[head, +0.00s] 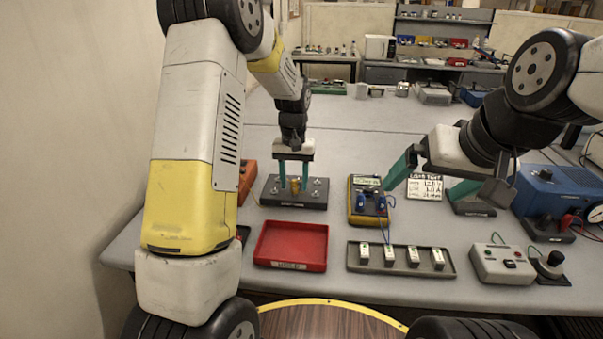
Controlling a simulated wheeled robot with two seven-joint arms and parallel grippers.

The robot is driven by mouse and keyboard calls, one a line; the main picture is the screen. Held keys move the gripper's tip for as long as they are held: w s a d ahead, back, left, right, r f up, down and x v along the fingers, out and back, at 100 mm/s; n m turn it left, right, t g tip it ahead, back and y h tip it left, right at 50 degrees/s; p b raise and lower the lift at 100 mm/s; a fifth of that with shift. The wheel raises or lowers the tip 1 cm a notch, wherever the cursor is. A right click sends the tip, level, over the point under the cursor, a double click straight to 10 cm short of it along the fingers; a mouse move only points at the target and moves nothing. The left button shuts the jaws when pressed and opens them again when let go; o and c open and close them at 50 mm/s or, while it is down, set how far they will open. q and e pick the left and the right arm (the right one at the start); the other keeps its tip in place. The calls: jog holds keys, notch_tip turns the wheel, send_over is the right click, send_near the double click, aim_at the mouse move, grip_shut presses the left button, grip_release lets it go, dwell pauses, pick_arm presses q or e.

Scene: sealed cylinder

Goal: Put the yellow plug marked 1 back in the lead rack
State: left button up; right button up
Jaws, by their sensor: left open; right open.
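My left gripper (294,186) points down over a black board with several metal posts (294,203). Its teal fingers are open, one on each side of a small yellow-brass piece (295,187) standing on the board. I cannot tell whether they touch it, and no mark 1 is readable on it. My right gripper (425,190) is open and empty, its teal fingers wide apart above the table. A dark stand with a label (473,209) is partly hidden below its right finger. I cannot tell for certain which thing is the lead rack.
A yellow meter (356,211) with blue plugs stands mid-table beside a white sign (425,187). In front are a red tray (290,265) and a grey tray with several white blocks (400,270). A blue box (560,185) and a grey control box (502,264) are right.

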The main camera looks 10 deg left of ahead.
pick_arm(q)
notch_tip(320, 180, up, 7)
jog(key=shift+r, duration=0.35)
jog(key=shift+s+r, duration=0.2)
jog(key=shift+r, duration=0.15)
jog(key=s+a+r+t+h, duration=0.1)
jog(key=s+a+r+t, duration=0.15)
jog(key=s+r, duration=0.9)
jog(key=s+t+h, duration=0.1)
jog(key=s+t, duration=0.2)
jog(key=s, duration=1.2)
jog(key=shift+d+f+m+t, duration=0.15)
jog(key=shift+d+m+t, duration=0.05)
jog(key=shift+m+t, duration=0.15)
